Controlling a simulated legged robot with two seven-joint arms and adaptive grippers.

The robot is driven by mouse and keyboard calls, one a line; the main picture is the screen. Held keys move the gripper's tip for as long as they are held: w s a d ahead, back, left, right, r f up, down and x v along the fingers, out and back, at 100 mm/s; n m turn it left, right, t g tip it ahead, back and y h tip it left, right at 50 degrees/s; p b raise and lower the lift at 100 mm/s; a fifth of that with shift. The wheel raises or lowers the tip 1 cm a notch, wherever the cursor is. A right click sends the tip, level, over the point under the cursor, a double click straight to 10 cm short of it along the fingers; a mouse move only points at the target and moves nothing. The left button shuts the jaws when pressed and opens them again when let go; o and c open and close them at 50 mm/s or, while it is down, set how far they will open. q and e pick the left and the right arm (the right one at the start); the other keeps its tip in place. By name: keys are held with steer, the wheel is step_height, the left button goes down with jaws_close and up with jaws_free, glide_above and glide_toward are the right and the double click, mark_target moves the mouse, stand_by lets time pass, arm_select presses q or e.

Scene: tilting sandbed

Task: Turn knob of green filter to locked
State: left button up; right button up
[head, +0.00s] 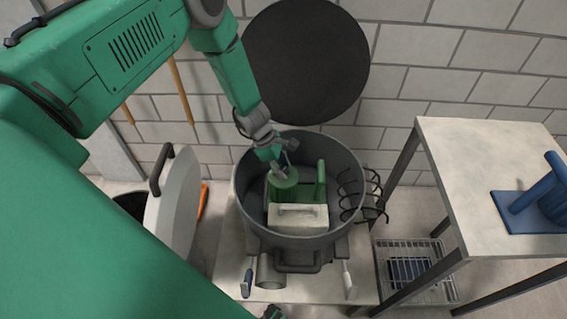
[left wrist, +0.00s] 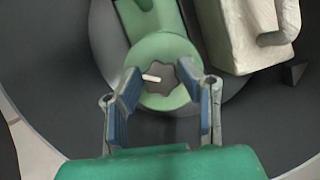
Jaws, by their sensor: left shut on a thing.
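The green filter (head: 286,180) sits inside a grey round vessel (head: 243,190), beside a whitish block with a handle (head: 298,215). In the left wrist view the filter's round green end (left wrist: 158,50) has a dark star-shaped knob recess (left wrist: 160,85) with a short white pointer (left wrist: 151,78) aimed left. My left gripper (head: 281,163) reaches into the vessel from above. Lock markings cannot be made out.
A large dark disc (head: 305,60) stands behind the vessel against the brick wall. A table (head: 480,190) with a blue part (head: 540,195) is at the right. A pale lid-like panel with a dark handle (head: 172,215) stands left. Black coils (head: 362,195) hang beside the vessel.

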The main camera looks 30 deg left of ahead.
arm_select(q)
steer(key=m+b, duration=0.1)
steer(key=m, duration=0.1)
steer(key=m+g+b, duration=0.1)
steer(key=m, duration=0.1)
steer(key=m+g+b, duration=0.1)
steer(key=m, duration=0.1)
steer(key=shift+f, duration=0.25)
steer(key=m+g+b, duration=0.2)
steer(key=m, duration=0.3)
steer(key=shift+w+r+b, duration=0.1)
steer(key=shift+w+b, duration=0.05)
steer(key=shift+b, duration=0.25)
steer(key=shift+d+m, duration=0.1)
steer(key=shift+m, duration=0.3)
steer(key=o, duration=1.1)
steer(key=shift+c, duration=0.2)
steer(key=shift+o, duration=0.2)
steer(key=shift+w, duration=0.1)
steer(key=shift+r, duration=0.1)
